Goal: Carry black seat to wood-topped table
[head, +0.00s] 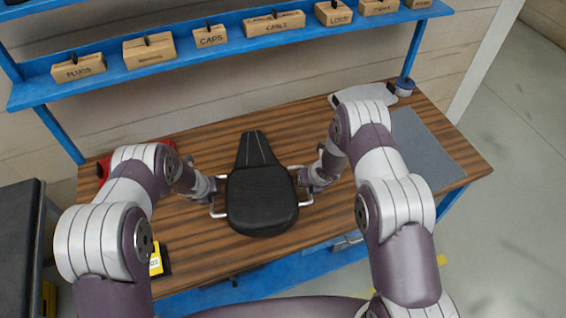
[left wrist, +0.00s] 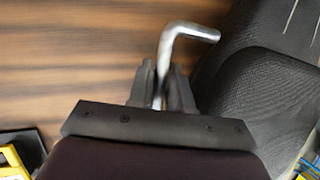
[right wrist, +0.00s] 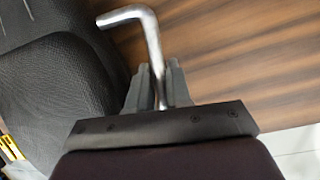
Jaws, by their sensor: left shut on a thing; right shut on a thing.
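The black seat (head: 262,200) is over the middle of the wood-topped table (head: 330,222), its narrow end toward the wall. A metal handle sticks out on each of its sides. My left gripper (head: 213,188) is shut on the seat's left handle, which shows between the fingers in the left wrist view (left wrist: 160,92). My right gripper (head: 305,178) is shut on the right handle, which shows in the right wrist view (right wrist: 160,92). I cannot tell whether the seat's underside touches the tabletop.
A grey mat (head: 425,150) covers the table's right end. A pale sheet (head: 362,94) and a small blue-grey container (head: 405,86) are at the back right. A red object (head: 104,168) is at the back left. A blue shelf (head: 230,47) with labelled boxes hangs above.

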